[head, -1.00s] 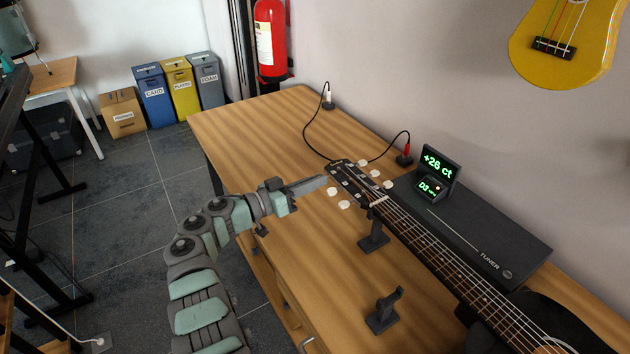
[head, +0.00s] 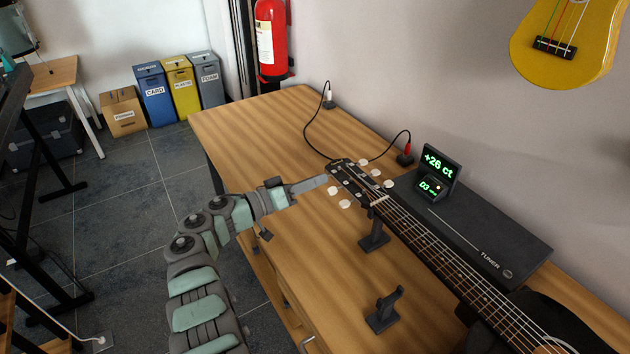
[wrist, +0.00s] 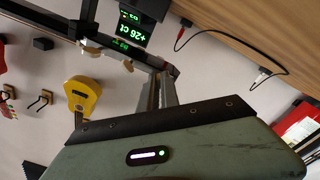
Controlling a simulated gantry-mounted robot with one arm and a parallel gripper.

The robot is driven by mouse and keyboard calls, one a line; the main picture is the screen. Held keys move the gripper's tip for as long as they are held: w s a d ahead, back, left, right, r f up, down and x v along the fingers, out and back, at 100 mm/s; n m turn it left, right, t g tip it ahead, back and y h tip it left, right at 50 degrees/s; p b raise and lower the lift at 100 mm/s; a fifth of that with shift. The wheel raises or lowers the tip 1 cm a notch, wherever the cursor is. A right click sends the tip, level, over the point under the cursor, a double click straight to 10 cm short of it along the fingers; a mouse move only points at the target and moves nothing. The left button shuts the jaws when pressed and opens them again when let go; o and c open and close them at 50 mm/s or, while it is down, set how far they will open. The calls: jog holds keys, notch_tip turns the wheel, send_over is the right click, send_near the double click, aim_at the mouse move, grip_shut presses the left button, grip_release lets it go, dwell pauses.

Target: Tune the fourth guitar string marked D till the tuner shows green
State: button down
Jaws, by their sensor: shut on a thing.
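The black acoustic guitar (head: 440,252) lies with its headstock (head: 349,176) pointing to the back left. Cream tuning pegs line both sides; two near-side pegs (head: 339,197) show clear of my gripper. My gripper (head: 324,181) reaches in from the left and is shut on the near-side peg closest to the headstock's end. Its fingers hide that peg. In the wrist view the fingers (wrist: 161,88) meet the dark headstock end.
A small black stand (head: 384,310) stands on the wooden bench (head: 255,125) in front of the guitar. Another stand (head: 374,237) is under the neck. A cable with a red plug (head: 407,150) runs behind the headstock. The bench's far left is clear.

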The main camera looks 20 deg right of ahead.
jog(key=c, duration=1.6)
grip_release()
jog(key=shift+s+a, duration=0.1)
jog(key=shift+a, duration=0.05)
jog(key=a, duration=0.3)
jog(key=s+a+p, duration=0.1)
jog(key=a, duration=0.3)
jog(key=s+a+p, duration=0.1)
jog(key=a, duration=0.2)
jog(key=shift+a, duration=0.2)
